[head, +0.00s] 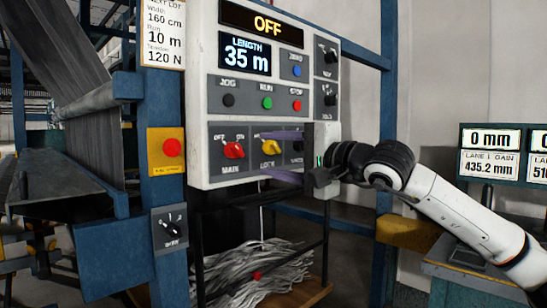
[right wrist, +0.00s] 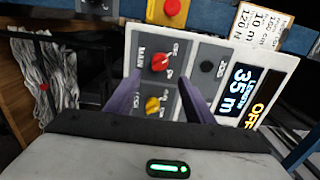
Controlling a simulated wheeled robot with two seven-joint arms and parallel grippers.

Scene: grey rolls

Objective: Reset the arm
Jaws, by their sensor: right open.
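My right gripper (head: 266,154) reaches in from the right in front of the control panel (head: 205,95). Its two purple fingers are spread apart, one above and one below the yellow LOCK knob (head: 268,147). In the right wrist view the open fingers (right wrist: 160,72) point at the panel, and the yellow knob (right wrist: 152,105) shows between them. I cannot tell whether they touch it. The red MAIN knob (head: 233,150) is just left of the fingertips. A third switch to the right is partly hidden by the gripper. My left gripper is not in view.
The panel's display reads OFF (head: 267,25), and its length display (head: 245,54) reads 35 m. A red button on a yellow plate (head: 171,147) is on the blue post to the left. Grey strips (head: 250,270) lie below the panel. A desk with lane displays (head: 489,165) stands right.

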